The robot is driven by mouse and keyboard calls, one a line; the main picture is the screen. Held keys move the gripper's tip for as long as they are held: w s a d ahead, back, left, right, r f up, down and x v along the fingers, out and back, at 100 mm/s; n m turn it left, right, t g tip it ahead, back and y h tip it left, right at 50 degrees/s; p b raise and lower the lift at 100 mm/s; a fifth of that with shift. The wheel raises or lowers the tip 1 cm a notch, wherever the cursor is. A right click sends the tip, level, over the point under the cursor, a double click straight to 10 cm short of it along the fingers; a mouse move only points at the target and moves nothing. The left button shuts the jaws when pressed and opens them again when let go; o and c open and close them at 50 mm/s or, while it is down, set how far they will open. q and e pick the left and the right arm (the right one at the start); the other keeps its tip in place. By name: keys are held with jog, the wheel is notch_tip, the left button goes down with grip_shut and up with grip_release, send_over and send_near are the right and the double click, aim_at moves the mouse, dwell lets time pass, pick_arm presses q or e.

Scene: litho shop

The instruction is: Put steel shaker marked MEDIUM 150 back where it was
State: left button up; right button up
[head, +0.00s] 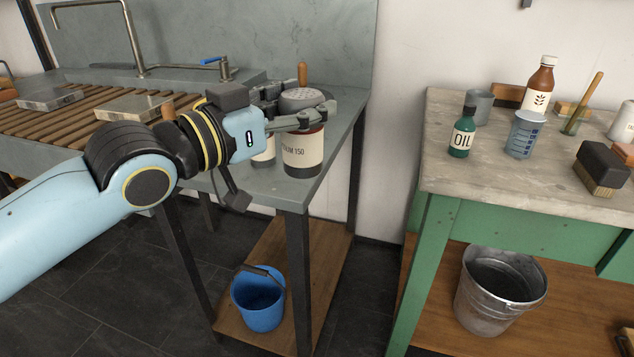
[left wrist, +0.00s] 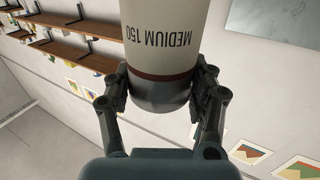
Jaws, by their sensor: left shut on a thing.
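The steel shaker marked MEDIUM 150 (head: 302,155) is upright at the front right corner of the grey stone sink bench (head: 341,135). It has a cream label, a dark red band and a perforated top. My left gripper (head: 302,119) is shut on its upper part. In the left wrist view the shaker (left wrist: 165,45) appears upside down, with the left gripper's fingers (left wrist: 162,95) on both sides of its metal end. I cannot tell whether its base touches the bench. My right gripper is not in view.
Another cream-labelled container (head: 264,152) stands just left of the shaker, partly hidden by my gripper. A wooden-handled tool (head: 302,73) is behind. A green table (head: 540,180) at right holds an OIL bottle (head: 462,135) and a blue measuring jug (head: 524,135). A floor gap separates table and bench.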

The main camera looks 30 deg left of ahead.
pick_arm(q)
jog(key=shift+w+a+f+n+y, duration=0.3)
jog(key=shift+a+y, duration=0.15)
jog(key=shift+y, duration=0.15)
jog(key=a+n+y+b, duration=0.3)
jog(key=a+y, duration=0.1)
jog(key=a, duration=0.2)
jog(key=w+f+b, duration=0.1)
jog(key=w+f, duration=0.2)
jog(key=w, duration=0.1)
jog(key=w+a+f+b, duration=0.1)
jog(key=w+f, duration=0.2)
jog(key=w, duration=0.1)
jog(key=w+a+f, duration=0.1)
jog(key=w+f, duration=0.3)
jog(key=shift+f+b, duration=0.1)
jog(key=shift+b, duration=0.3)
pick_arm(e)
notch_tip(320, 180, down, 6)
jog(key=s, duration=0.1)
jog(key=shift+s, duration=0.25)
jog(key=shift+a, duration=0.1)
pick_arm(q)
jog(key=o, duration=1.2)
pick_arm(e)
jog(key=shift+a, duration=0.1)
